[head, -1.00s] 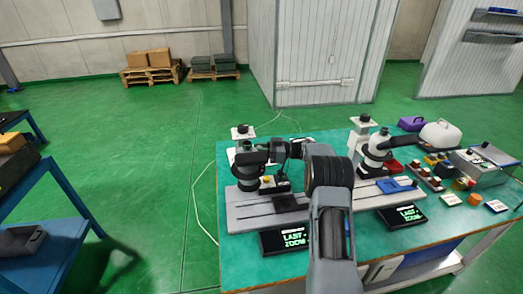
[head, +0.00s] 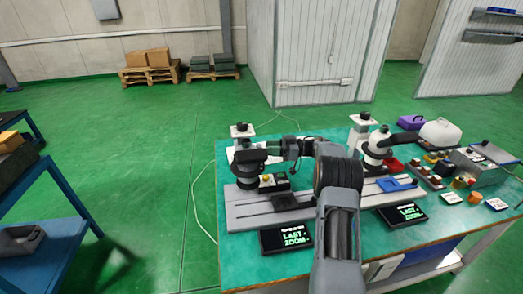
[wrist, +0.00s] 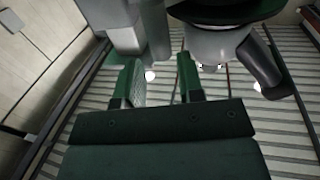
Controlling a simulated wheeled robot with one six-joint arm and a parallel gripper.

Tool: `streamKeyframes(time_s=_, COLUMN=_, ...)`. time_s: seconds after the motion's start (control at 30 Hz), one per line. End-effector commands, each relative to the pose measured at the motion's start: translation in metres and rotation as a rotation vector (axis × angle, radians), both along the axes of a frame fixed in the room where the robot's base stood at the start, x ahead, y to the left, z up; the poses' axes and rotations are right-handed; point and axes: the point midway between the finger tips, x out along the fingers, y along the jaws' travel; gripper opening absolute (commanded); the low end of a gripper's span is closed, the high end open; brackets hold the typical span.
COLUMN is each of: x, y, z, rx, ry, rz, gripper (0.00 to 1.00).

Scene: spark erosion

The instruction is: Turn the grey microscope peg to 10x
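The nearer left microscope stands on a grey slotted base (head: 262,206), with a black ring (head: 248,156) on its head. In the wrist view its grey body (wrist: 212,45) hangs under a dark ring at the top. A grey angled stub, which looks like the peg (wrist: 262,68), sticks out from its right side. My gripper (wrist: 160,82) is open, its two dark green fingers apart and left of the grey body, with nothing seen between them. In the head view the fingers are hard to make out beside the microscope.
A second, white microscope (head: 376,150) stands to the right with its own display (head: 403,214). A pale column (wrist: 126,28) stands close to my left finger. Small blocks and a control box (head: 472,166) crowd the right of the green table (head: 445,232).

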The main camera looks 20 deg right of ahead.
Motion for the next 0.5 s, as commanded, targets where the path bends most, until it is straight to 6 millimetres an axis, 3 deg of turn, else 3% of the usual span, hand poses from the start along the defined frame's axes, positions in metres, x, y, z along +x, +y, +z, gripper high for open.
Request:
streamKeyframes(time_s=0.2, x=-0.015, y=-0.042, z=-0.003, rx=0.000, ry=-0.001, rz=0.000, gripper=0.35)
streamKeyframes(time_s=0.5, x=-0.027, y=-0.075, z=-0.001, rx=0.000, ry=-0.001, rz=0.003, gripper=0.35)
